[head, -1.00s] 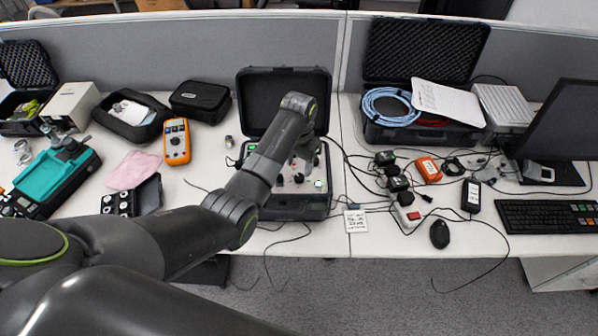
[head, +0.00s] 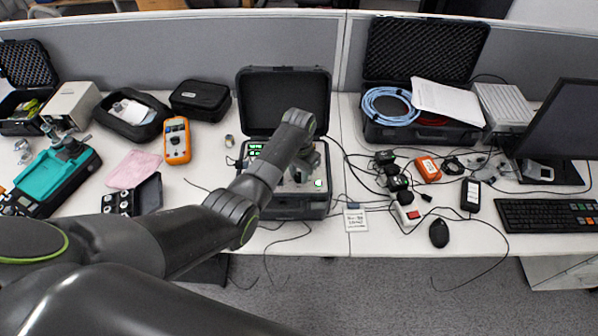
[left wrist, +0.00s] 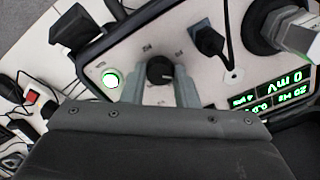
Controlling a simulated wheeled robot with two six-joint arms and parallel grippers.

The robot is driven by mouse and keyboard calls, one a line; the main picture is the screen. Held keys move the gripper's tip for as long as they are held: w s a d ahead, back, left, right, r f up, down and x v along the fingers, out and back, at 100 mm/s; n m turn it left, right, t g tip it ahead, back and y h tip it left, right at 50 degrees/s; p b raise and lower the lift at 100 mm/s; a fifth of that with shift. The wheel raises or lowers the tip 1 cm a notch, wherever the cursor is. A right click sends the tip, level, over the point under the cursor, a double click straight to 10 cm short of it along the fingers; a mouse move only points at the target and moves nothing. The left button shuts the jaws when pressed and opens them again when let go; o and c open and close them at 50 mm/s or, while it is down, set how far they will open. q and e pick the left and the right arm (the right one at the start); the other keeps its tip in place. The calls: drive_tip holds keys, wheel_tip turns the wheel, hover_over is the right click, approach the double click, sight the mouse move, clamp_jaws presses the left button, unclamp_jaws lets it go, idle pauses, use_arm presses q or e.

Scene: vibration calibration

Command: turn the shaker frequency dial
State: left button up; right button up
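The shaker frequency dial is the small black knob (left wrist: 160,70) on the light panel in the left wrist view. My left gripper (left wrist: 160,80) has one grey finger on each side of it, close to its sides; I cannot tell whether the fingers touch it. A green-lit button (left wrist: 110,79) is left of the dial, and a green-digit display (left wrist: 268,95) is to the right. In the head view, the open black case of the shaker unit (head: 284,105) stands mid-table. My left gripper (head: 302,172) is over its panel and hides the dial there. My right gripper is not in view.
A black plug with a cable (left wrist: 207,40) and a metal post (left wrist: 292,32) rise from the panel near the gripper. An orange multimeter (head: 177,141) is to the left. Adapters and cables (head: 395,180) crowd the table to the right.

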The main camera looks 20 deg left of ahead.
use_arm(q)
drive_tip(key=shift+c, duration=1.1)
drive_tip(key=shift+r+n, duration=0.1)
drive_tip(key=shift+n, duration=0.2)
drive_tip(key=shift+r+n+p, duration=0.1)
drive_tip(key=shift+n+p, duration=0.8)
drive_tip(key=n+p, duration=0.1)
drive_tip(key=n, duration=0.1)
drive_tip(key=shift+n, duration=0.3)
drive_tip(key=shift+n+p, duration=0.35)
drive_tip(key=shift+n, duration=2.05)
